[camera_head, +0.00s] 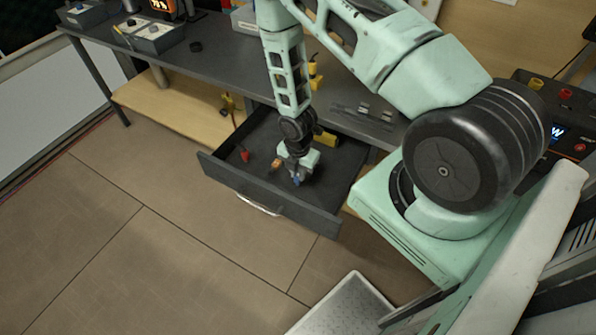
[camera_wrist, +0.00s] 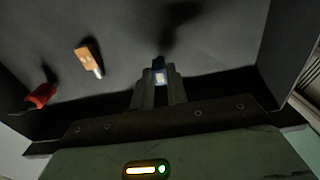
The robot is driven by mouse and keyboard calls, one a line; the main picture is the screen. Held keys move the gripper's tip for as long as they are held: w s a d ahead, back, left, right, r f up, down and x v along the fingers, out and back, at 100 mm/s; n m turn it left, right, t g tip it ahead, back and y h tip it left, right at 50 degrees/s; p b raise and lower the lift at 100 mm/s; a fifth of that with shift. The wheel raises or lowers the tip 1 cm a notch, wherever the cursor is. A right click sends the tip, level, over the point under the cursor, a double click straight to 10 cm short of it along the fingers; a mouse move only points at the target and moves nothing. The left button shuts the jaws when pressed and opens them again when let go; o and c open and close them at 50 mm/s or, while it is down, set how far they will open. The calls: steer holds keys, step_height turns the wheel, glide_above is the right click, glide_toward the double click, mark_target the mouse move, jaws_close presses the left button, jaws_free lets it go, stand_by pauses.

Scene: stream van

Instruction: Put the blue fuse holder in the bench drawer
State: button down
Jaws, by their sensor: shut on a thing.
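The bench drawer (camera_head: 224,172) is pulled out below the bench, dark inside, with a pale handle on its front. My gripper (camera_head: 297,180) reaches down into the open drawer. It is shut on the small blue fuse holder (camera_head: 296,181). I cannot tell whether the fuse holder touches the floor.
A red part (camera_wrist: 40,96) and an orange part with a metal end (camera_wrist: 90,58) lie in the drawer left of my gripper. The bench top (camera_head: 225,62) above carries grey boxes (camera_head: 150,35) at the left. The drawer walls stand close around my gripper.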

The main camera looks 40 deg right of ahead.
steer(key=c, duration=1.4)
jaws_free()
steer(key=shift+f, duration=0.1)
step_height(320, 180, up, 11)
steer(key=b, duration=0.2)
steer(key=a+r+m, duration=0.4)
steer(key=a+r, duration=0.4)
steer(key=r, duration=0.1)
steer(key=s+a+r+m, duration=0.3)
steer(key=s+a+r, duration=0.2)
steer(key=s, duration=0.1)
steer(key=s+a+r+m, duration=0.4)
steer(key=s+r, duration=0.2)
steer(key=s+a+r+m, duration=0.3)
steer(key=s+a+r, duration=0.2)
steer(key=s+r, duration=0.1)
steer(key=shift+a+y, duration=0.3)
